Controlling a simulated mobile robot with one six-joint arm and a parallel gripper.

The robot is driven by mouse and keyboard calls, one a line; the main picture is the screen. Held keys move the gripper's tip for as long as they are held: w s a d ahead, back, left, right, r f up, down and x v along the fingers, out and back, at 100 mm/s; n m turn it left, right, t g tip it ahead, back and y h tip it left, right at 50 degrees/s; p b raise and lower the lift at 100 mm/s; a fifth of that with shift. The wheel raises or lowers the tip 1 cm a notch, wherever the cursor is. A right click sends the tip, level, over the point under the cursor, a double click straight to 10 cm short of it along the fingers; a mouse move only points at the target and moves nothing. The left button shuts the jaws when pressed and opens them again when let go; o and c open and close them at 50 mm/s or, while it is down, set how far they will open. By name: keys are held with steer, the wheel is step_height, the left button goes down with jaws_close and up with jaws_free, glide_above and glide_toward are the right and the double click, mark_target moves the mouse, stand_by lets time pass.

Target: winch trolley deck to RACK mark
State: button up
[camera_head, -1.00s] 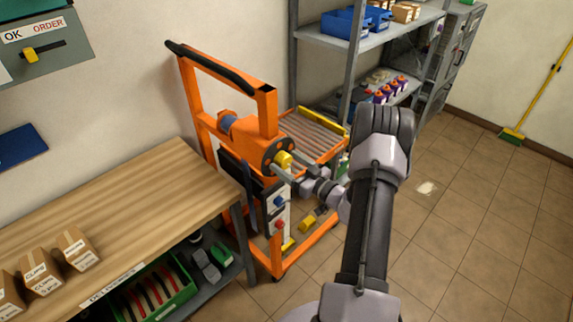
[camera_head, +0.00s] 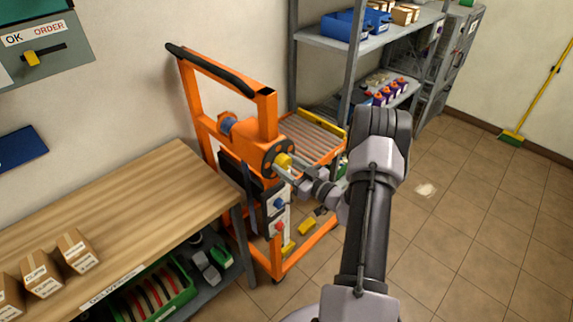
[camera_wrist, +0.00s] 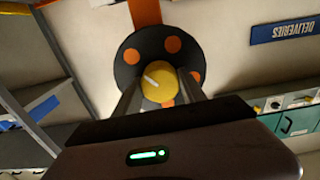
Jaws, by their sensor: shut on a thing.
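The orange winch trolley (camera_head: 272,100) stands between the wooden bench and the grey shelf. Its roller deck (camera_head: 315,137) sits on the right side of the frame, near the lower shelf's height. A round dark winch hub with orange spots (camera_wrist: 128,58) has a yellow knob (camera_wrist: 158,82) at its centre, with a white mark on it. My gripper (camera_head: 284,167) reaches in from the right and is shut on the yellow knob. In the wrist view its two fingers stand on both sides of the knob. I cannot make out a RACK mark.
A wooden bench (camera_head: 120,210) with small boxes is at the left. The grey shelf (camera_head: 385,36) with blue bins and purple bottles stands behind the deck. The tiled floor (camera_head: 470,215) at the right is open, with a pale patch.

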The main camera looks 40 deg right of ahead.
steer(key=n+p, duration=0.1)
steer(key=n, duration=0.8)
steer(key=shift+n, duration=0.3)
steer(key=n, duration=0.4)
steer(key=shift+f+n, duration=0.1)
steer(key=shift+n, duration=0.2)
steer(key=n+b, duration=0.1)
steer(key=n, duration=0.4)
steer(key=shift+b, duration=0.4)
steer(key=n+b, duration=0.2)
steer(key=n, duration=0.3)
steer(key=shift+n, duration=0.4)
steer(key=n+b, duration=0.3)
steer(key=n, duration=0.1)
steer(key=shift+f+n, duration=0.1)
steer(key=shift+n, duration=0.2)
steer(key=n+b, duration=0.4)
steer(key=n, duration=0.1)
steer(key=shift+n+b, duration=1.95)
steer(key=shift+n, duration=0.25)
